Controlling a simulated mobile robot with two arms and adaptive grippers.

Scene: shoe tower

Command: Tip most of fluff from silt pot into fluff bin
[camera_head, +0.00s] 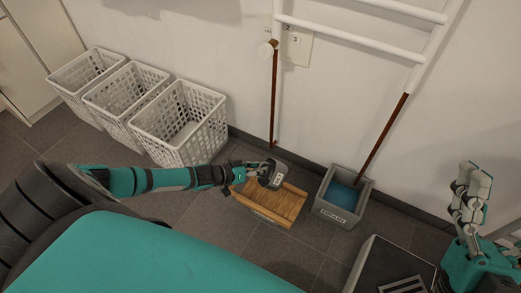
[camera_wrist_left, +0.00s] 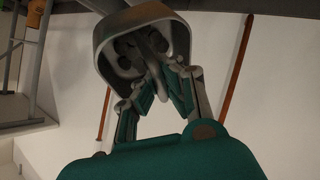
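My left gripper (camera_head: 262,172) is at the end of the teal arm, above a wooden slatted stand. It is shut on the grey silt pot (camera_head: 273,177). I cannot tell for sure which container is the fluff bin. My right gripper (camera_head: 470,180) is at the right edge, away from the pot; its fingers point up and their opening is unclear.
The wooden stand (camera_head: 285,208) is on the tiled floor. A grey tub (camera_head: 333,214) labelled DRAIN, with blue inside, is right of it. Three white baskets (camera_head: 165,150) line the wall at left. A dark box (camera_head: 385,255) is at bottom right. A white rail (camera_head: 350,38) is on the wall.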

